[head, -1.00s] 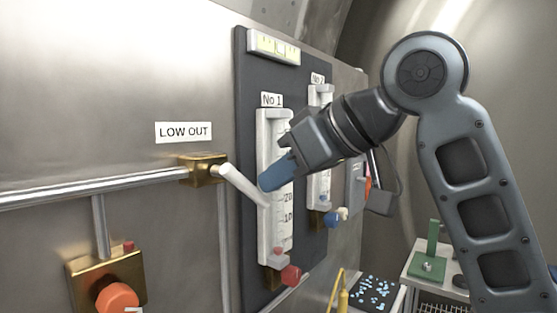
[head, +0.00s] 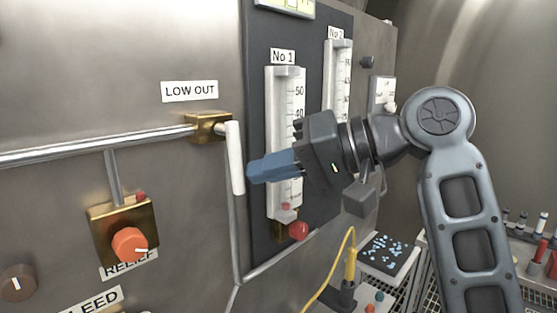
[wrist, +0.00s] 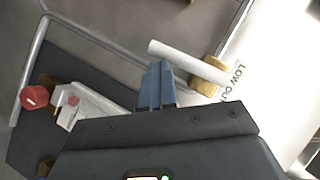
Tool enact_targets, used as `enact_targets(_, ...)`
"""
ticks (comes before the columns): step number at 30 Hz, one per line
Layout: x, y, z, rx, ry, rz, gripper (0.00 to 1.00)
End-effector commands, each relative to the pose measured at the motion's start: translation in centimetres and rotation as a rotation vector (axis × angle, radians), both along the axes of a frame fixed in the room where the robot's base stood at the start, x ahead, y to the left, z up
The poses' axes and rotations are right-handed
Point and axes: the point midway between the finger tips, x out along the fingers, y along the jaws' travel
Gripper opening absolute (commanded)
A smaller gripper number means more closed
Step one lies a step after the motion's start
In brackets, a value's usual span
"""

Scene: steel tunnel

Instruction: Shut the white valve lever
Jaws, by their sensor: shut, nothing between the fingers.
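The white valve lever (head: 235,158) hangs almost straight down from a brass valve body (head: 208,128) under the LOW OUT label (head: 189,91). In the wrist view the lever (wrist: 188,61) crosses just beyond my fingertips, with the brass body (wrist: 209,76) at its right end. My gripper (head: 252,173) is shut and empty, its blue fingers together. They point left at the lower part of the lever, from its right side. The fingers (wrist: 159,68) also show in the wrist view, very close to the lever; I cannot tell whether they touch it.
The No 1 gauge (head: 284,110) on a dark panel is right behind my gripper. A steel pipe (head: 100,152) runs left from the valve, and another runs down below the lever. An orange RELIEF knob (head: 129,244) is lower left. A yellow cable (head: 350,262) hangs lower right.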

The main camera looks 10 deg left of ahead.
Motion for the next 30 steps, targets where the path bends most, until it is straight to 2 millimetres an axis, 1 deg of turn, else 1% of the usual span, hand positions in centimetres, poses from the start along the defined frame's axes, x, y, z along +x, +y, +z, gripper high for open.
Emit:
enact_targets(3, -0.20, 0.24, -0.02, 0.053, 0.062, 0.001, 0.00)
enact_targets(9, -0.37, 0.38, -0.15, 0.095, 0.118, 0.002, 0.00)
enact_targets(24, -0.42, 0.41, -0.11, 0.103, 0.126, 0.002, 0.00)
enact_targets(30, 0.08, 0.61, -0.14, 0.103, 0.127, 0.002, 0.00)
